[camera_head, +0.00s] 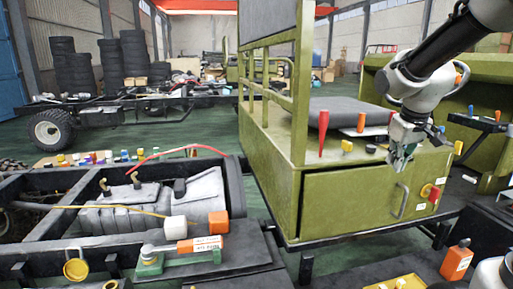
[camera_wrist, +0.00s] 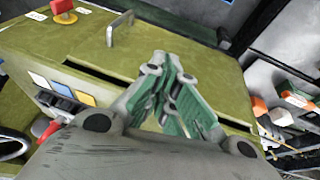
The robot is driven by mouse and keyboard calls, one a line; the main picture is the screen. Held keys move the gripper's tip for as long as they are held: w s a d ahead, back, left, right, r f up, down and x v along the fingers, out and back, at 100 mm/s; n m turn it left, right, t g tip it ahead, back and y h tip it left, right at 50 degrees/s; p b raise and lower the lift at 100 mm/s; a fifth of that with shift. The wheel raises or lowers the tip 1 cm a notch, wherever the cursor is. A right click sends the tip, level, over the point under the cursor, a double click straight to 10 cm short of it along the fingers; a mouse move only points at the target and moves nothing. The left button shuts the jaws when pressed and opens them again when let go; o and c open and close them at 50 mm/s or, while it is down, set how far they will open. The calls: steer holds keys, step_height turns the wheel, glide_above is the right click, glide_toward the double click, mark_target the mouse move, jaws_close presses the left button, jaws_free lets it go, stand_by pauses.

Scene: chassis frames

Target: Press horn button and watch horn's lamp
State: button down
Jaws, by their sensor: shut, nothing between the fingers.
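My gripper (camera_head: 402,158) is shut and empty, just in front of the upper front of the olive-green cabinet (camera_head: 350,200). In the wrist view its green-padded fingers (camera_wrist: 168,62) meet over the cabinet. A red knob on a yellow base (camera_head: 430,192) is on the cabinet's front at right; it also shows in the wrist view (camera_wrist: 63,8). A row of switch-like pieces with white, blue and yellow faces (camera_wrist: 62,88) lies left of the fingers in the wrist view. I cannot tell which control is the horn button, and I cannot identify the horn's lamp.
A metal handle (camera_head: 403,202) sticks out from the cabinet front.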

steer(key=s+a+r+m, duration=0.1)
steer(key=s, duration=0.9)
steer(key=s+a+m+y, duration=0.1)
steer(key=s, duration=1)
steer(key=shift+a+r, duration=0.35)
